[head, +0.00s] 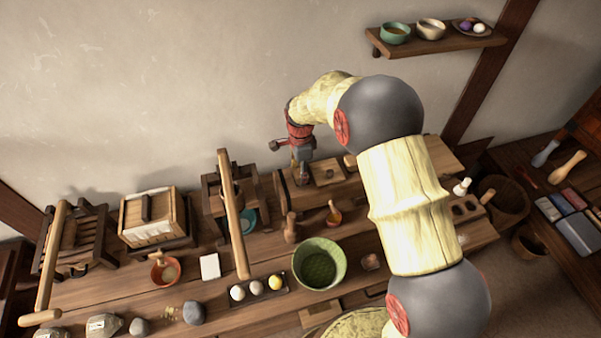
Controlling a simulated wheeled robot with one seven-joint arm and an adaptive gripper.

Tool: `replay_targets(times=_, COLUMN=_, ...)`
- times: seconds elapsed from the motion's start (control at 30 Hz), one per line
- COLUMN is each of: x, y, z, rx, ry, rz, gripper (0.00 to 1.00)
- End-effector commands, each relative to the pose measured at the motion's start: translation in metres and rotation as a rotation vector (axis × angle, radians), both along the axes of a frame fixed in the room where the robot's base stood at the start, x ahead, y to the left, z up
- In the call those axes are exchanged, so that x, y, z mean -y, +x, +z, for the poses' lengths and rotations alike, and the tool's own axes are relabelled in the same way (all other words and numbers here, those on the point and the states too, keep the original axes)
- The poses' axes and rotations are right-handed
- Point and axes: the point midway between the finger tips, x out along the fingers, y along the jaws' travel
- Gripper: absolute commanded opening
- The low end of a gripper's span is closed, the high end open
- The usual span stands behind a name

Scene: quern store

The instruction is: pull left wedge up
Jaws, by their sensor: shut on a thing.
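My gripper (300,173) points down at the left end of a low wooden press block (284,192) at the back of the bench. It is shut on a small tan wooden piece, the left wedge (295,163), which is mostly hidden by the fingers. I cannot tell how far the wedge stands out of the block. A paler wooden piece (349,160) shows at the block's right side, partly hidden by my arm. A flat wooden plate with a small knob (326,172) lies between them.
A wooden frame with a long slanted lever (232,215) stands close on the left. A wall shelf (440,42) with bowls hangs upper right.

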Motion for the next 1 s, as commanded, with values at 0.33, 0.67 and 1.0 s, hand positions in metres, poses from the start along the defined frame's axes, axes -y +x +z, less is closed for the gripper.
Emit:
replay_targets(times=0.33, x=0.0, y=0.0, z=0.0, rx=0.001, ry=0.0, rz=0.0, gripper=0.0)
replay_targets(times=0.67, x=0.0, y=0.001, z=0.033, rx=0.001, ry=0.0, rz=0.0, gripper=0.0)
replay_targets(times=1.0, x=0.0, y=0.002, z=0.036, rx=0.004, ry=0.001, rz=0.0, gripper=0.38)
